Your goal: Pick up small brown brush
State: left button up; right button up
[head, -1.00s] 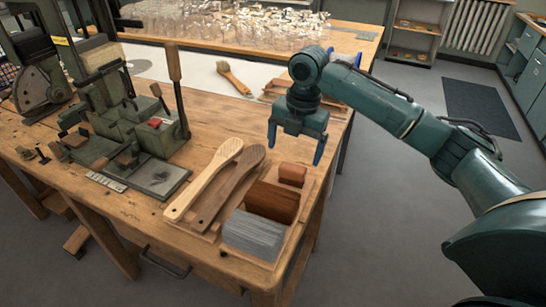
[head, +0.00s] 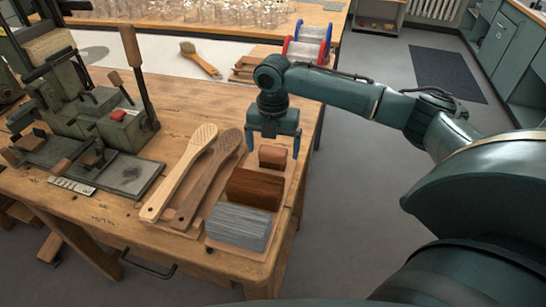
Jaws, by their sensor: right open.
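A small brown block (head: 272,157), which looks like the small brush body, lies at the far end of a wooden tray (head: 285,203) near the table's right edge. No bristles can be made out on it. My right gripper (head: 272,146) points down over this block, its two fingers spread and empty. The fingertips appear at the block's far side and around its width; I cannot tell the exact height gap. My left gripper is not in view.
A larger brown block (head: 254,188) and a grey bundle (head: 238,228) share the tray. Two long-handled paddles (head: 182,173) (head: 208,180) lie to its left. A green machine (head: 110,120) with an upright lever stands further left. A brush (head: 198,57) lies at the back.

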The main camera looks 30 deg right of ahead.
aim_at(273, 149)
notch_tip(273, 149, down, 4)
jog(key=shift+d+r, duration=0.1)
jog(key=shift+r, duration=0.05)
jog(key=shift+w, duration=0.1)
jog(key=c, duration=1.1)
jog(key=shift+r, duration=0.1)
notch_tip(273, 149, up, 10)
jog(key=shift+f+p, duration=0.1)
jog(key=shift+p, duration=0.2)
